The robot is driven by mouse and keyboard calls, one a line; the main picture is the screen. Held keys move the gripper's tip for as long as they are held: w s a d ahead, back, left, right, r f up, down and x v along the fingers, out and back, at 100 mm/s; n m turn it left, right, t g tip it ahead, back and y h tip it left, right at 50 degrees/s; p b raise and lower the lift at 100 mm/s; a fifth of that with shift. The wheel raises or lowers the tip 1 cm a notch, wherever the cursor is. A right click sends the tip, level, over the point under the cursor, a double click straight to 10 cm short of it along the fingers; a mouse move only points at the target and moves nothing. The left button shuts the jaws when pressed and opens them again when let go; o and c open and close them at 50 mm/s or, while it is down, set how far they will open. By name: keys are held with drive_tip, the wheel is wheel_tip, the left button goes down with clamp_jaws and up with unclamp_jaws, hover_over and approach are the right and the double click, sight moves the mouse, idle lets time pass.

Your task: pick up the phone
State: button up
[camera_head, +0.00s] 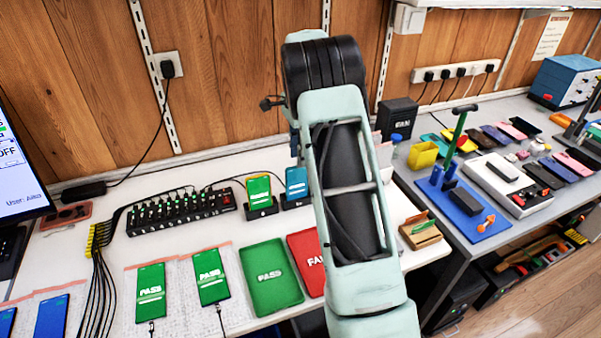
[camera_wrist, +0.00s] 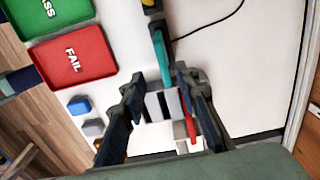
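Several phones are in the head view. Two with green PASS screens, a left one (camera_head: 151,293) and a right one (camera_head: 210,276), lie on bubble wrap. A green-screen phone (camera_head: 259,190) and a blue-screen phone (camera_head: 296,182) stand upright on dark stands. In the wrist view, a thin teal-faced item (camera_wrist: 160,48), seemingly a phone on a stand seen edge-on, is just beyond my fingertips. My gripper (camera_wrist: 160,84) is open, its dark fingers apart. Striped grey, black and white shapes show between them; I cannot tell what they are. My arm hides my gripper in the head view.
A green PASS tray (camera_head: 271,277) and a red FAIL tray (camera_head: 304,256) lie near the table's front. A black hub (camera_head: 180,211) with cables stands behind. A wooden holder (camera_head: 418,235) is right of my arm. A blue block (camera_wrist: 79,105) lies below the FAIL tray.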

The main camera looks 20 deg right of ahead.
drive_tip(key=shift+w+d+f, duration=0.1)
drive_tip(key=shift+w+f, duration=0.1)
drive_tip(key=shift+f, duration=0.1)
hover_over(297, 181)
drive_tip(key=f, duration=0.4)
drive_tip(key=shift+w+d+f, duration=0.2)
drive_tip(key=shift+d+f, duration=0.05)
drive_tip(key=shift+f, duration=0.05)
drive_tip(key=f, duration=0.5)
drive_tip(key=shift+w+a+f+p, duration=0.1)
drive_tip(key=shift+a+f+p, duration=0.1)
drive_tip(key=shift+f+p, duration=0.15)
clamp_jaws()
drive_tip(key=shift+r, duration=0.1)
